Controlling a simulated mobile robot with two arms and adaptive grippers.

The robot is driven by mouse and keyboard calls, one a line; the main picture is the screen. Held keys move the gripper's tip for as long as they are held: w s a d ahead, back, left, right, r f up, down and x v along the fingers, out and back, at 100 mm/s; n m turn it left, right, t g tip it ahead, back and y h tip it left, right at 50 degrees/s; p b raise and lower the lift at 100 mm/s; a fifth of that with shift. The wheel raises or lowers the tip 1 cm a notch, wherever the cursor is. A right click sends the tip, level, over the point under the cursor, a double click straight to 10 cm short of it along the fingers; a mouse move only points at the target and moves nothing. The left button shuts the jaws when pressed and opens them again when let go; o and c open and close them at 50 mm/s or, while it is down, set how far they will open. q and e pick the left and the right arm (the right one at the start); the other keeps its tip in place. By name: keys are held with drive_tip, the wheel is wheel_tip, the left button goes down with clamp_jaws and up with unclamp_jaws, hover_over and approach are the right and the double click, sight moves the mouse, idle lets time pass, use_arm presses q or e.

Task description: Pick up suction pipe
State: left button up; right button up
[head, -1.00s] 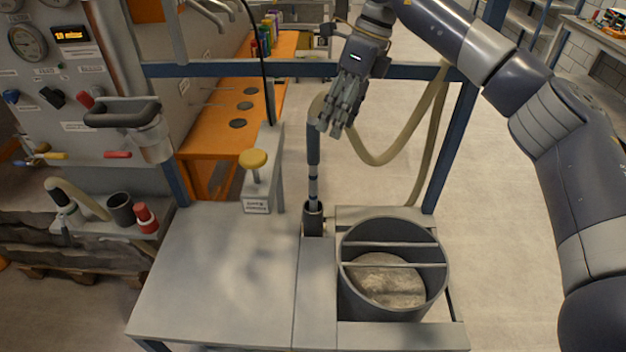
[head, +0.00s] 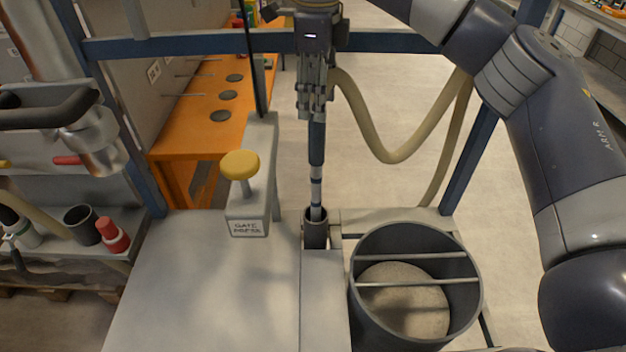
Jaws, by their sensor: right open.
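The suction pipe (head: 316,150) is a dark upright tube with a pale and blue band low down. Its lower end stands in a dark round holder (head: 316,230) at the back of the grey table. A beige hose (head: 385,150) curves away to the right from its upper end. My right gripper (head: 315,112) points down at the top of the pipe, with its fingers over the pipe's upper end. The fingers are open; whether they touch the pipe cannot be told. The pipe's top is hidden behind them. My left gripper is not in view.
A dark round bucket (head: 357,270) with crossbars stands right of the holder. A yellow knob (head: 240,164) on a grey post labelled "gate" stands left of the pipe. A blue frame bar (head: 400,43) crosses behind my gripper. The grey tabletop (head: 200,290) is clear.

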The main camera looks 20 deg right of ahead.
sight(317, 134)
drive_tip(key=f, duration=0.3)
drive_tip(key=shift+s+d+p, duration=0.15)
drive_tip(key=shift+s+p, duration=0.15)
drive_tip(key=shift+s, duration=0.05)
drive_tip(key=shift+w+f, duration=0.1)
drive_tip(key=shift+f, duration=0.25)
drive_tip(key=f+p, duration=0.1)
drive_tip(key=f, duration=0.2)
drive_tip(key=f+p, duration=0.1)
drive_tip(key=shift+w+f+p, duration=0.15)
drive_tip(key=shift+w+p, duration=0.15)
drive_tip(key=shift+p, duration=0.05)
drive_tip(key=shift+f, duration=0.4)
drive_tip(key=shift+c, duration=0.8)
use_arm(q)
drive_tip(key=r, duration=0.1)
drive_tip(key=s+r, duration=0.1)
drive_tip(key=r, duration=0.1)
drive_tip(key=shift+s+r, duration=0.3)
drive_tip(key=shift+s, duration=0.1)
use_arm(e)
drive_tip(key=shift+r, duration=0.1)
clamp_jaws()
